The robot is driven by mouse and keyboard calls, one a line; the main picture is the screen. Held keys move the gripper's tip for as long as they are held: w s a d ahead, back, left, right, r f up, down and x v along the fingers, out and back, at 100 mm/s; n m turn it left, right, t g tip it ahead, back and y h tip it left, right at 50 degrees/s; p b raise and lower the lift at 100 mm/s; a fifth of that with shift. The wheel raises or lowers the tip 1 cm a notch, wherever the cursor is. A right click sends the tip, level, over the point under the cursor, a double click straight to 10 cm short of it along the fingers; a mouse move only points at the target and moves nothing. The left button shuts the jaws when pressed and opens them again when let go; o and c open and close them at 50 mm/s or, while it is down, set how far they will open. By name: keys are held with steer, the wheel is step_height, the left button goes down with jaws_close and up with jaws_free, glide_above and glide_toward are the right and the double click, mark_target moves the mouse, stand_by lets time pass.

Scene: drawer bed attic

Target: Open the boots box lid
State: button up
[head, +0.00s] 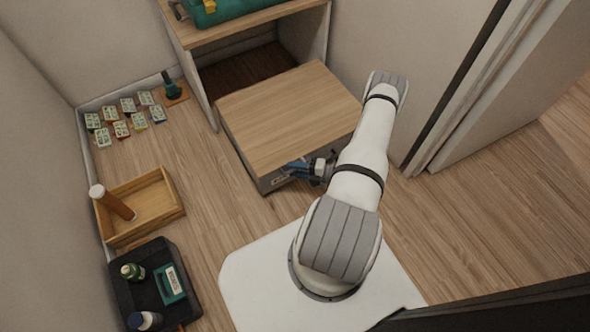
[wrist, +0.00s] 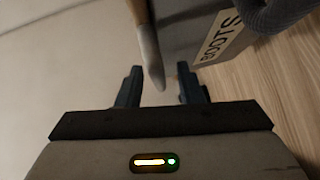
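The boots box (head: 262,182) is a low grey box with a wooden lid (head: 290,105) lying flat on top. My gripper (head: 292,170) is at the front edge of the box, near the lid's front lip. In the wrist view my gripper (wrist: 160,86) has its two dark fingers apart. A narrow lip (wrist: 150,62) at the box's edge reaches into the gap between them. I cannot tell whether a finger touches it. My arm hides the box's front right corner.
A wooden desk (head: 240,25) stands over the back of the box.

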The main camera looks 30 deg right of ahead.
steer(key=shift+w+a, duration=0.2)
steer(key=shift+a, duration=0.05)
steer(key=shift+c, duration=0.4)
jaws_close()
steer(key=shift+f, duration=0.1)
